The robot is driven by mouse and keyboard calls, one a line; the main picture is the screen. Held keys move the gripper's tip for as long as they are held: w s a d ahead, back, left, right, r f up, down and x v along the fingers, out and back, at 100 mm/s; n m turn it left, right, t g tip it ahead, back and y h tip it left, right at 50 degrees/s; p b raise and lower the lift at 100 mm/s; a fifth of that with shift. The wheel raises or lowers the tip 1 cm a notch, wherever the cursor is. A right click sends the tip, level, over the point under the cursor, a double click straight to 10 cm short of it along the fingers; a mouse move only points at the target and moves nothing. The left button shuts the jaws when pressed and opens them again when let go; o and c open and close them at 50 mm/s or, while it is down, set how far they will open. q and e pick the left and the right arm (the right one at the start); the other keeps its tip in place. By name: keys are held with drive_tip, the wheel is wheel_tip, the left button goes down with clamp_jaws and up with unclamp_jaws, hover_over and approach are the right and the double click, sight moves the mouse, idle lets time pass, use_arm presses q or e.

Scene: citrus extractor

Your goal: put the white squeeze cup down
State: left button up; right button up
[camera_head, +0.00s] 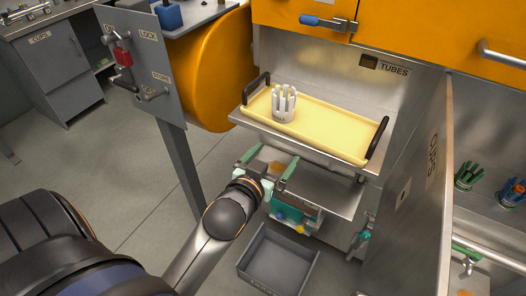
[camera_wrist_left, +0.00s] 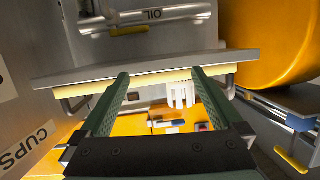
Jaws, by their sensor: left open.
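The white squeeze cup (camera_head: 284,112), with upright prongs around its rim, stands on the yellow tray (camera_head: 335,136) near the tray's left end. My left gripper (camera_head: 268,163) is open and empty, below and in front of the tray, apart from the cup. In the left wrist view the open green fingers (camera_wrist_left: 160,76) reach toward the tray edge (camera_wrist_left: 150,77), and the white cup (camera_wrist_left: 181,94) shows beyond it, partly hidden by a finger. My right gripper is not in view.
The tray has black handles and sits on a metal shelf under an orange housing (camera_head: 400,35). A grey open bin (camera_head: 280,262) is on the floor below. An open door marked CUPS (camera_head: 415,190) stands right; a grey lever panel (camera_head: 135,50) stands left.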

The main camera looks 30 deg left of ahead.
use_arm(q)
drive_tip(key=s+d+f+m+g+h, duration=0.1)
drive_tip(key=s+d+f+g, duration=0.1)
drive_tip(key=s+f, duration=0.3)
drive_tip(key=s+d+f+m+g+h, duration=0.1)
drive_tip(key=s+f, duration=0.4)
drive_tip(key=f, duration=0.7)
drive_tip(key=s+d+f+m+g+h, duration=0.1)
drive_tip(key=s+d+f+g+h, duration=0.1)
drive_tip(key=s+f, duration=0.3)
wheel_tip(320, 180, down, 3)
drive_tip(key=shift+s+d+f+g, duration=0.15)
drive_tip(key=shift+s+d+g, duration=0.15)
drive_tip(key=shift+d, duration=0.45)
